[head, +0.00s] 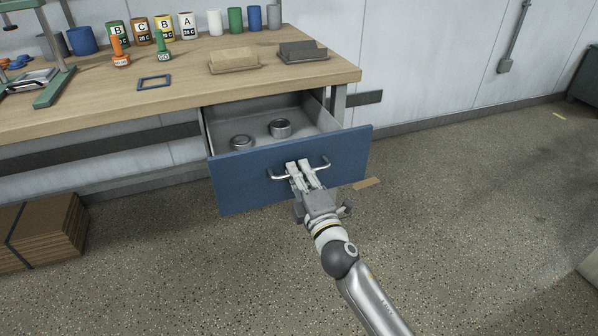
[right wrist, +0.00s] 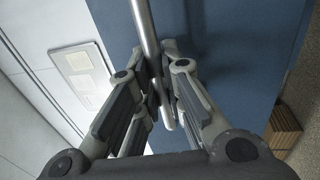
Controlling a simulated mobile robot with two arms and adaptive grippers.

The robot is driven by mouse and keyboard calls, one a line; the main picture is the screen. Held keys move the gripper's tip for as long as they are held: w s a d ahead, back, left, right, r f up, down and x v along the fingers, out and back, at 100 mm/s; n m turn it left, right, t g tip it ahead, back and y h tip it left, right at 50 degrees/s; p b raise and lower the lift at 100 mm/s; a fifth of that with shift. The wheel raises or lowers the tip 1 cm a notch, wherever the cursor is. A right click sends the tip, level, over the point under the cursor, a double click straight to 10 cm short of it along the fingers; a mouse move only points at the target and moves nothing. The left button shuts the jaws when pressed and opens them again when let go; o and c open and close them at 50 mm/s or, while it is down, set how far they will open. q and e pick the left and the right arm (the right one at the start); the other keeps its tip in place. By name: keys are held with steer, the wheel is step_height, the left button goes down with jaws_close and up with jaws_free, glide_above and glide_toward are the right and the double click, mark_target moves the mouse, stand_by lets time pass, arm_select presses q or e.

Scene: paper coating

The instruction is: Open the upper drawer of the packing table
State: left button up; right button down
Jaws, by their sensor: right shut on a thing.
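The packing table (head: 110,95) has a wooden top and stands at the upper left of the head view. Its drawer with a blue front (head: 240,185) is pulled out below the table's right end, and its grey inside shows. Two round metal things (head: 280,128) lie in the drawer. My right gripper (head: 299,166) is shut on the drawer's silver bar handle (head: 277,177), near the handle's middle. In the right wrist view the handle (right wrist: 146,30) runs between the fingers, with the blue front (right wrist: 225,60) behind. My left gripper is not in view.
On the table top stand several labelled cans (head: 187,26), plain cylinders (head: 235,20), two trays (head: 233,62) and a blue frame (head: 154,82). A stack of cardboard (head: 40,232) lies on the floor at left. The floor (head: 470,200) at right is clear.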

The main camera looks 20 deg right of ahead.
steer(key=c, duration=1.5)
jaws_free()
steer(key=s, duration=0.4)
steer(key=s+f, duration=0.1)
steer(key=s, duration=0.3)
steer(key=s+f, duration=0.1)
steer(key=s, duration=0.2)
steer(key=shift+s+d+f, duration=0.15)
steer(key=shift+s+d, duration=0.1)
steer(key=shift+s, duration=0.15)
